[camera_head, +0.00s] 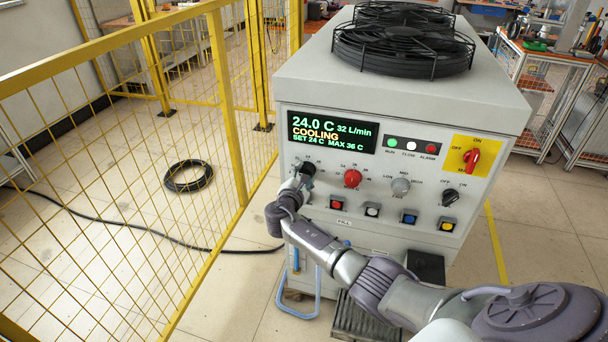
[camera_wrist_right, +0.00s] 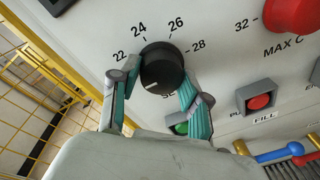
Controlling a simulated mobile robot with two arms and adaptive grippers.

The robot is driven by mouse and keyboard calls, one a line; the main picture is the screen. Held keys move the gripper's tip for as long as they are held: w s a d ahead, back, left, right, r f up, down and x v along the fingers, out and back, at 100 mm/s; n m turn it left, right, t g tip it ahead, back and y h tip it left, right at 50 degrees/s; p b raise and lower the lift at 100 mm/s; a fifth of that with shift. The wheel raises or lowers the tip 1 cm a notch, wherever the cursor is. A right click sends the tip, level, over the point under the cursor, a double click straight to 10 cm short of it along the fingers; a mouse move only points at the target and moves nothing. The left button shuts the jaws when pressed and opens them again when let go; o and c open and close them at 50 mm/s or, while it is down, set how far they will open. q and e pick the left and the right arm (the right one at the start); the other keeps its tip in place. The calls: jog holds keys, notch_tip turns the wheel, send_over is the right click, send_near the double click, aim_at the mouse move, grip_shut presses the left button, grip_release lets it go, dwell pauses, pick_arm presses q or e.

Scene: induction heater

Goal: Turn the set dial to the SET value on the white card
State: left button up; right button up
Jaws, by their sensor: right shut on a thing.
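The black set dial (camera_head: 308,168) is at the left of the machine's front panel, under the display (camera_head: 332,132). The display reads 24.0 C, 32 L/min, COOLING, SET 24 C, MAX 36 C. In the right wrist view the dial (camera_wrist_right: 163,66) has the numbers 22, 24, 26 and 28 around its upper side. A short pale mark shows on its lower face. My right gripper (camera_head: 300,182) is shut on the dial, with a finger on each side in the wrist view (camera_wrist_right: 158,92). My left gripper is not in view. I cannot see a white card.
A red MAX C knob (camera_head: 352,178), a grey knob (camera_head: 401,187) and a black switch (camera_head: 449,197) sit right of the dial. Push buttons (camera_head: 372,209) run below. A yellow mesh fence (camera_head: 228,95) stands at left. A black hose (camera_head: 188,176) lies on the floor.

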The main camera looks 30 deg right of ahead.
dwell(0.3)
jog(key=o, duration=1.1)
jog(key=shift+o, duration=0.2)
jog(key=v, duration=1.2)
jog(key=shift+s, duration=0.1)
